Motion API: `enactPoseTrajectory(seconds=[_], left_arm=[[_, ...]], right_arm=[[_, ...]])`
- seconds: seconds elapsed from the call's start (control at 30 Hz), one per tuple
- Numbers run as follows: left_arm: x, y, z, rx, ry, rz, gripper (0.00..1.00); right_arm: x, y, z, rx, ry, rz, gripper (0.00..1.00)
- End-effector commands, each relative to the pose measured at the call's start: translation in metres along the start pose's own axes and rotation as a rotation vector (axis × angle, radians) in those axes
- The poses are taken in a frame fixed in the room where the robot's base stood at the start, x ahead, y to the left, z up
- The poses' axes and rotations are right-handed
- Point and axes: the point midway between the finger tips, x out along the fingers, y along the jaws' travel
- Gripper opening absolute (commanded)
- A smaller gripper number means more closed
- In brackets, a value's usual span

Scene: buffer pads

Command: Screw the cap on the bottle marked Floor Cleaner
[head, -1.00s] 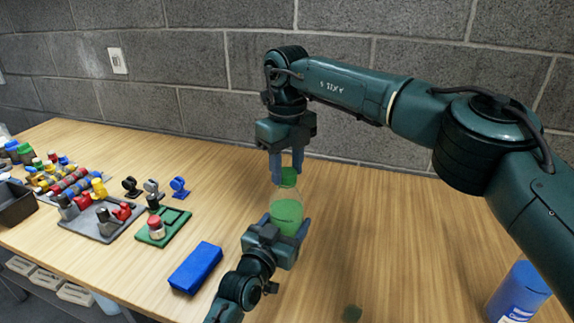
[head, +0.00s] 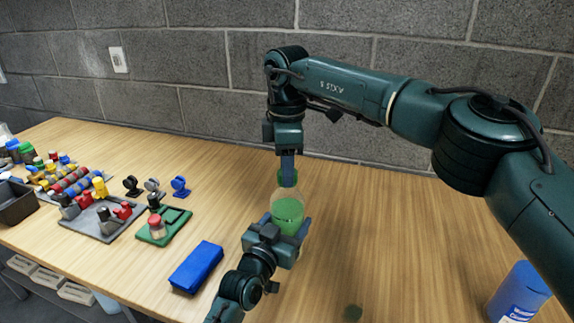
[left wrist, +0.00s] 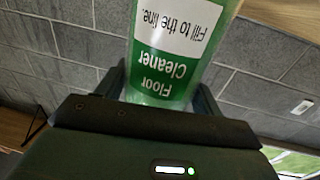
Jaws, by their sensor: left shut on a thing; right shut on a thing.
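The Floor Cleaner bottle (head: 288,214) holds green liquid and stands upright near the middle of the table in the head view. My left gripper (head: 288,232) is shut around its lower body. In the left wrist view the bottle (left wrist: 172,70) shows a green label reading "Floor Cleaner" and "Fill to the line." between the fingers. The green cap (head: 287,178) is at the bottle's neck. My right gripper (head: 288,172) points straight down from above and is shut on the cap. Its fingers hide part of the cap, and I cannot tell how far it is seated.
A blue box-like block (head: 196,267) lies left of the bottle. A green tray (head: 176,226) and grey tray (head: 95,228) with small parts are further left. A blue bottle (head: 518,292) stands at the lower right. The table between is mostly clear.

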Motion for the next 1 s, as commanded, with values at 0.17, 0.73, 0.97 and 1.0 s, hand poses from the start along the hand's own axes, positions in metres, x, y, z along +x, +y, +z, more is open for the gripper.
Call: enactPoseTrajectory(seconds=[0.17,0.73,0.97,1.0], left_arm=[[-0.0002,-0.0005,0.0012,0.000,-0.003,-0.001,0.03],[-0.0001,-0.0004,0.0014,0.000,-0.004,0.000,0.03],[-0.0002,-0.0004,0.0014,0.000,-0.004,0.000,0.03],[-0.0002,-0.0003,0.0014,0.000,-0.004,0.000,0.03]], right_arm=[[-0.0008,0.0003,-0.0002,0.388,0.000,0.001,0.18],[-0.0003,0.0005,-0.0004,0.776,0.001,0.001,0.18],[-0.0001,0.0006,-0.0003,0.775,0.001,0.001,0.54],[0.0000,0.0006,-0.0003,0.774,0.001,0.001,0.57]])
